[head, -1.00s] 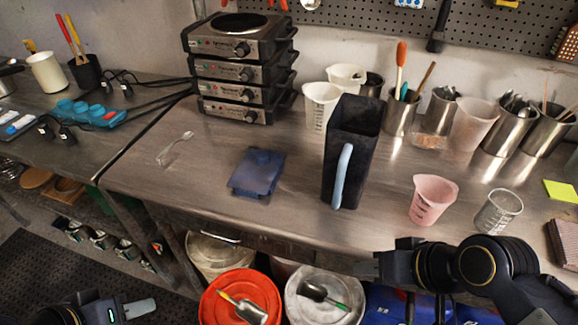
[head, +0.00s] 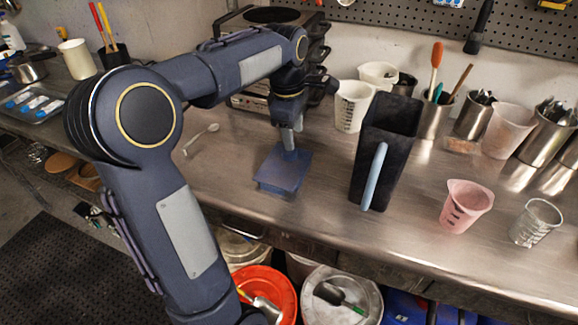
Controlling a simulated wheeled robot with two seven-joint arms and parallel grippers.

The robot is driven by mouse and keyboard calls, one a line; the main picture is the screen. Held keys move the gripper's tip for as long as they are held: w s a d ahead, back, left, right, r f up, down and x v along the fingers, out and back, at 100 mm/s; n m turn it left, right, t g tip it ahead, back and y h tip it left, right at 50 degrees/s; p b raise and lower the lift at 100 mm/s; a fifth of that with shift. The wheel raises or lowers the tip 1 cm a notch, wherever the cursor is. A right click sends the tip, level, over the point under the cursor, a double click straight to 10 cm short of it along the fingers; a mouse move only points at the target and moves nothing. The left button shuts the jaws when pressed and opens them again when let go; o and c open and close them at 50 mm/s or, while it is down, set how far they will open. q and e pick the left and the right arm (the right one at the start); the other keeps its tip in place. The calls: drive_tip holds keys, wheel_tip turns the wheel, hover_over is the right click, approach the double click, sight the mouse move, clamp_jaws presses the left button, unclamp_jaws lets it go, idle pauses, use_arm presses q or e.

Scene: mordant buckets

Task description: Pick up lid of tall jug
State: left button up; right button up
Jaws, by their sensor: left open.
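The tall jug (head: 386,145) is a dark, square-sided vessel with a light blue handle, standing upright and open-topped on the metal worktop. A flat dark blue lid (head: 283,176) lies on the worktop to the left of the jug. My left gripper (head: 290,145) points down at the far edge of the lid, with its fingers open. Its fingertips overlap the lid's knob area in the picture, and I cannot tell whether they touch it. My right gripper is not in view.
A pink measuring cup (head: 466,207) and a clear beaker (head: 536,222) stand right of the jug. White measuring cups (head: 353,106) and metal utensil holders (head: 471,115) stand behind it. Stacked hot plates (head: 250,103) are partly hidden by my left arm. Worktop (head: 232,165) left of the lid is mostly clear.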

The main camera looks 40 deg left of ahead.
sight(284, 165)
use_arm(q)
drive_tip(key=w+a+n, duration=0.1)
drive_tip(key=w+a+f+n, duration=0.1)
drive_tip(key=n, duration=0.1)
drive_tip(key=w+a+f+n+g, duration=0.1)
drive_tip(key=shift+w+a+f+n+y, duration=0.1)
drive_tip(key=shift+w+a+n+y, duration=0.2)
drive_tip(key=shift+w, duration=0.1)
drive_tip(key=shift+f, duration=0.35)
drive_tip(key=f, duration=0.6)
drive_tip(key=shift+a+f, duration=0.2)
drive_tip(key=shift+f, duration=0.2)
drive_tip(key=shift+c, duration=0.5)
drive_tip(key=c, duration=0.7)
drive_tip(key=shift+o, duration=0.2)
drive_tip(key=shift+r, duration=0.1)
